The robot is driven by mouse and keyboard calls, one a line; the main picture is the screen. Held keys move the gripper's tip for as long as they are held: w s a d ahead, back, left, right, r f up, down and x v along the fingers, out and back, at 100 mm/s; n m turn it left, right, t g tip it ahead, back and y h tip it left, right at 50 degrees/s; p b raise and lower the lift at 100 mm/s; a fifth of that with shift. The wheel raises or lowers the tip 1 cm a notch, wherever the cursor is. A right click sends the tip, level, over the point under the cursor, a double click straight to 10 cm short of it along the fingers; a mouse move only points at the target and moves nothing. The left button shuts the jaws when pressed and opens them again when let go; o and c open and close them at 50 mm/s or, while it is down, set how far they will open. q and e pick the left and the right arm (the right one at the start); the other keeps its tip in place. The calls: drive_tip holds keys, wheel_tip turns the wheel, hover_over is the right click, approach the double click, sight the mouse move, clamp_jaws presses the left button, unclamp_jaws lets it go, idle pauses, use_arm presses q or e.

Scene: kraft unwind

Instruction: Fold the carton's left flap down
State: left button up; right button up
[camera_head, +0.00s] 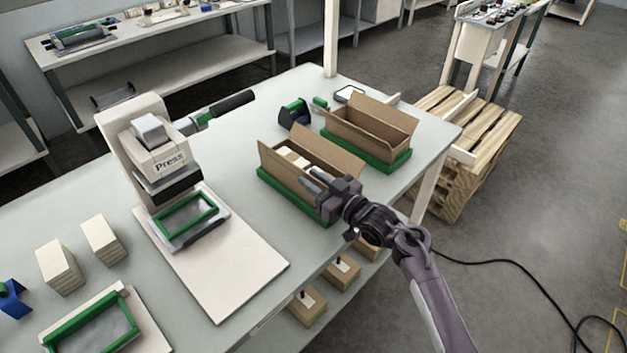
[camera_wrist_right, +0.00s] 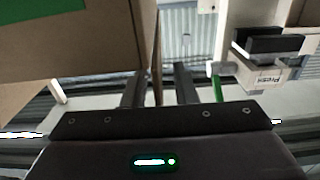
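The near brown carton (camera_head: 338,151) stands open in a green holder (camera_head: 273,186) on the table, with flaps upright and pale blocks (camera_head: 291,158) inside. Its left flap (camera_head: 266,160) stands up at the left end. My right gripper (camera_head: 309,181) is at the carton's near side, over the holder. In the right wrist view, the right gripper (camera_wrist_right: 158,82) has its fingers apart, with a cardboard edge (camera_wrist_right: 154,60) seen between or just behind them. I cannot tell whether they touch it. My left gripper is in neither view.
A second open carton (camera_head: 384,127) stands in a green holder behind the near one. A press (camera_head: 163,160) with a white base board (camera_head: 235,268) stands to the left. Small boxes (camera_head: 307,306) sit under the table's front edge. The tabletop between press and carton is clear.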

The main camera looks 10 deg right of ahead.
drive_tip(key=shift+s+d+f, duration=0.15)
drive_tip(key=shift+s+d, duration=0.05)
drive_tip(key=shift+s, duration=0.05)
drive_tip(key=b+v, duration=0.1)
drive_tip(key=v, duration=0.6)
drive_tip(key=shift+b, duration=0.35)
drive_tip(key=shift+s, duration=0.1)
